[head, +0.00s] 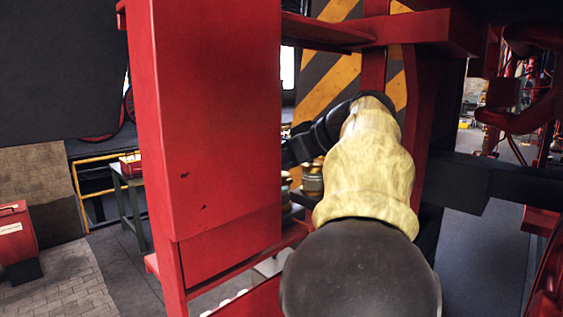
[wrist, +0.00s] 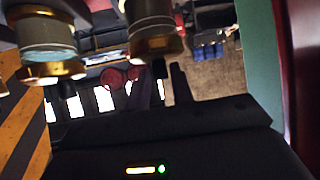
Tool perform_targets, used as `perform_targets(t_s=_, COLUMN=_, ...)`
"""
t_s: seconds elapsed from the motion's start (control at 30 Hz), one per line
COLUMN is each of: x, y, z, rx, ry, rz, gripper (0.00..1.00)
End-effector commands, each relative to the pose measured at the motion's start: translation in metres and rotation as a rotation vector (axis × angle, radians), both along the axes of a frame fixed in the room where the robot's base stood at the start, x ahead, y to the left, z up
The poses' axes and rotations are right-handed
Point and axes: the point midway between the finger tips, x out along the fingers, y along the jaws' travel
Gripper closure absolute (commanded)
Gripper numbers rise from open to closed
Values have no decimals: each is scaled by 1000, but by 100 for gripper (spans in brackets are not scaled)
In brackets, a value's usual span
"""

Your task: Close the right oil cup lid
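Two brass oil cups show in the head view. The right oil cup (head: 312,178) stands just below and right of my gripper (head: 297,150). The other cup (head: 286,186) is mostly hidden behind the red post. In the wrist view, which looks upside down, two brass-rimmed glass cups hang from the top edge, one at left (wrist: 47,45) and one nearer the middle (wrist: 152,30). I cannot tell how their lids stand. My gripper's dark fingers (wrist: 165,85) are close to the middle cup; contact and their opening are unclear. No held object shows.
A broad red post (head: 210,120) stands left of my arm and hides part of the gripper. A red beam (head: 400,30) crosses above, and a yellow-black striped panel (head: 325,85) is behind. A green table (head: 130,195) stands farther left.

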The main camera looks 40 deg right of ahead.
Motion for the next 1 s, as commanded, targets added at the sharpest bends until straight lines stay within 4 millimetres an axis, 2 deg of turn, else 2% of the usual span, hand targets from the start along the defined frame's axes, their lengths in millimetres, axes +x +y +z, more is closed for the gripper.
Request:
perform_targets(t_s=0.03, x=0, y=0, z=0, rx=0, ry=0, rz=0, gripper=66)
perform_targets(t_s=0.07, x=0, y=0, z=0, rx=0, ry=0, rz=0, gripper=62)
perform_targets(t_s=0.47, x=-5, y=-2, z=2, rx=0, ry=-1, rz=0, gripper=62)
perform_targets(t_s=0.67, x=-27, y=-7, z=16, rx=-3, ry=-2, rz=-3, gripper=62)
perform_targets(t_s=1.0, x=-84, y=-22, z=53, rx=-1, ry=0, rz=-5, gripper=62)
